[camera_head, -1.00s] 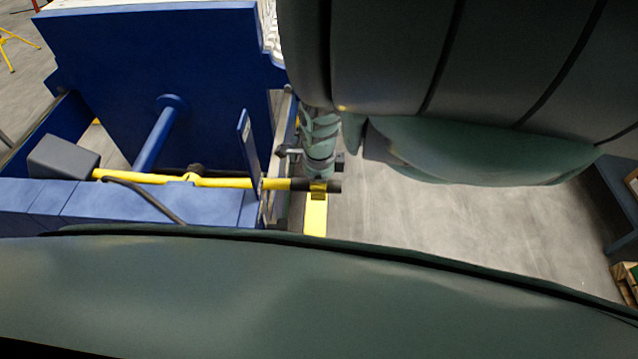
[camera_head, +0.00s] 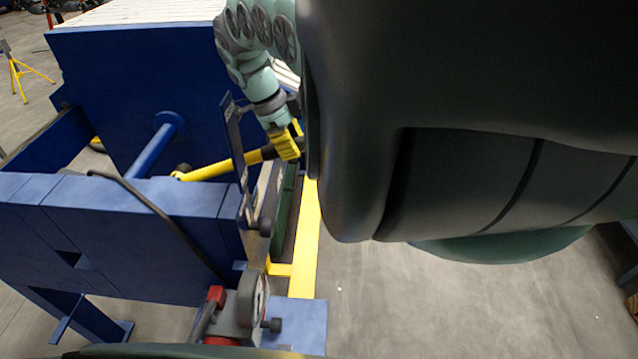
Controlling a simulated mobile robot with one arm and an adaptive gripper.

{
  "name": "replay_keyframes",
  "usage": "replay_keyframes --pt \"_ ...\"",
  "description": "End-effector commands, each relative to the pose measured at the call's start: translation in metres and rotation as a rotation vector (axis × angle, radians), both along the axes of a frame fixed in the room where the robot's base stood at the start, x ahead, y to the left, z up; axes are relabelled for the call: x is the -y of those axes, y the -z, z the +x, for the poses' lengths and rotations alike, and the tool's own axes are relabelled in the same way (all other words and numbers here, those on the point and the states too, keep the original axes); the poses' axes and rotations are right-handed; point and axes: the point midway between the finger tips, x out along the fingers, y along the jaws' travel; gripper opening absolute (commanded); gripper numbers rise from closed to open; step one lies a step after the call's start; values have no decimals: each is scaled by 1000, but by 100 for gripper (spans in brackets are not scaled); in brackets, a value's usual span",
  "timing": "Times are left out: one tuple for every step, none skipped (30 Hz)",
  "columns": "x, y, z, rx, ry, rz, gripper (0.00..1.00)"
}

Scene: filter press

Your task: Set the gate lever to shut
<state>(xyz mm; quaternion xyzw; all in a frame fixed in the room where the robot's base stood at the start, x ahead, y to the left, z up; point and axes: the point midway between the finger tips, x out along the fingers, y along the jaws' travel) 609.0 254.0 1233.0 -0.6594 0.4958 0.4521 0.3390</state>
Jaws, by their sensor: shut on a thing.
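The gate lever (camera_head: 215,170) is a yellow bar with a dark grip. It slants up to the right from behind the blue frame, and its far right end is hidden by my gripper. My gripper (camera_head: 287,145), with yellow fingers, is shut on the lever's dark grip. A slotted dark plate (camera_head: 237,155) stands upright by the lever and covers part of the bar.
A blue press frame (camera_head: 120,230) with a black hose is at left. A gauge (camera_head: 258,298) and a red-handled valve (camera_head: 215,297) stand below. A yellow rail (camera_head: 304,235) runs along the press. The floor (camera_head: 430,310) at right is clear.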

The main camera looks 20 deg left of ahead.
Motion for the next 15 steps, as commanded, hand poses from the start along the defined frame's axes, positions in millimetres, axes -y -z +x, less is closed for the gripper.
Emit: replay_keyframes --pt "-3 -2 1 9 -1 -4 0" --pt "-3 -3 0 9 0 -7 0" --pt "-3 -5 0 9 0 -10 0" --pt "-3 -6 0 9 0 -12 0" --pt "-3 -6 0 9 1 -12 0" --pt "-3 -6 -1 9 1 -12 0" --pt "-3 -6 -1 9 1 -12 0" --pt "-3 -6 -1 8 0 -12 0" --pt "-2 -6 -1 7 1 -12 0" --pt "-2 -6 -1 7 1 -12 0" --pt "-2 -6 -1 7 1 -12 0" --pt "-2 -6 -1 7 1 -12 37" --pt "-2 -6 -1 7 1 -12 40" --pt "-2 -6 -1 6 1 -13 43" --pt "-2 -6 -1 6 1 -13 47"
